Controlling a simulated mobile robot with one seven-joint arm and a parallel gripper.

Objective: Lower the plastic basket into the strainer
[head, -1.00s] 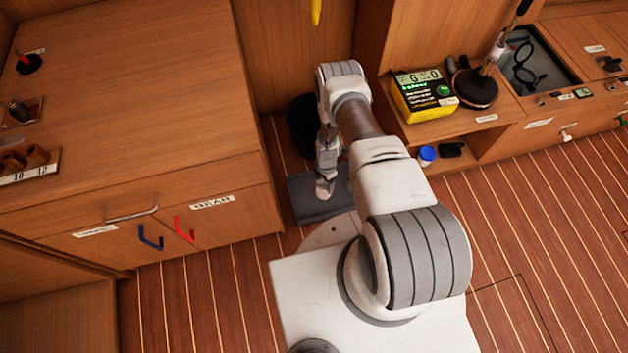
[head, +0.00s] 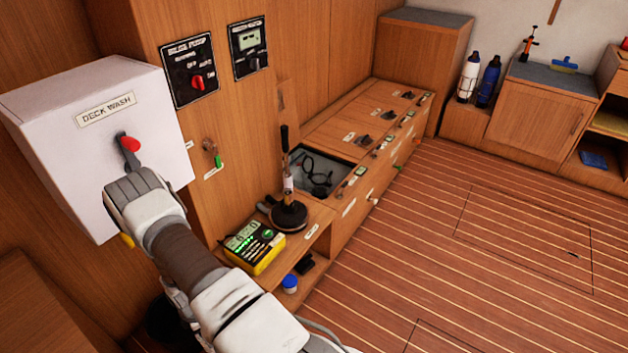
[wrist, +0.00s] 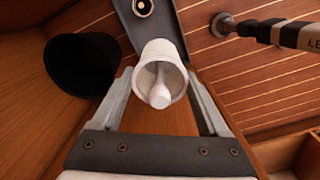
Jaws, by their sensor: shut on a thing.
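In the wrist view, the white plastic basket (wrist: 160,62) is a tapered cup with a white stem inside. It sits between the two fingers of my gripper (wrist: 160,88), which is shut on it. Beyond it is a grey strip or block (wrist: 181,28) with a small round fitting (wrist: 143,8) at the top edge. I cannot tell if this fitting is the strainer, or whether the basket touches the grey surface.
A black bin (wrist: 82,68) stands left of the basket. A dark and white lettered cylinder (wrist: 280,34) reaches in from the upper right. In the head view, a yellow box (head: 256,250) and a plunger-like tool (head: 288,214) stand on the low shelf. The plank floor (head: 430,260) is clear.

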